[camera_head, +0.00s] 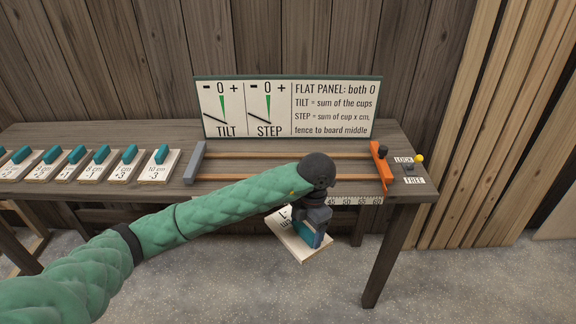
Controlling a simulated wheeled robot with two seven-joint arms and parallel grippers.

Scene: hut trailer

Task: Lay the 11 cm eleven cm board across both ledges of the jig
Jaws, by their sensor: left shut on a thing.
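My left gripper (314,226) is shut on the teal handle (308,234) of a pale board (290,240). It holds the board tilted in front of the bench's front edge, above the floor. The board's label is mostly hidden, so I cannot read its length. The jig has two brown rails, the rear one (270,156) and the front one (235,177), running between a grey block (194,163) and an orange fence (381,166). No board lies on the rails. My left arm covers part of the front rail. My right gripper is out of view.
Several labelled boards with teal handles, including a 10 cm one (159,166), lie in a row on the bench (180,133). A gauge panel (285,107) stands behind the jig; both black needles sit left of 0. A LOCK/FREE switch (408,167) and yellow lamp (420,158) are at right.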

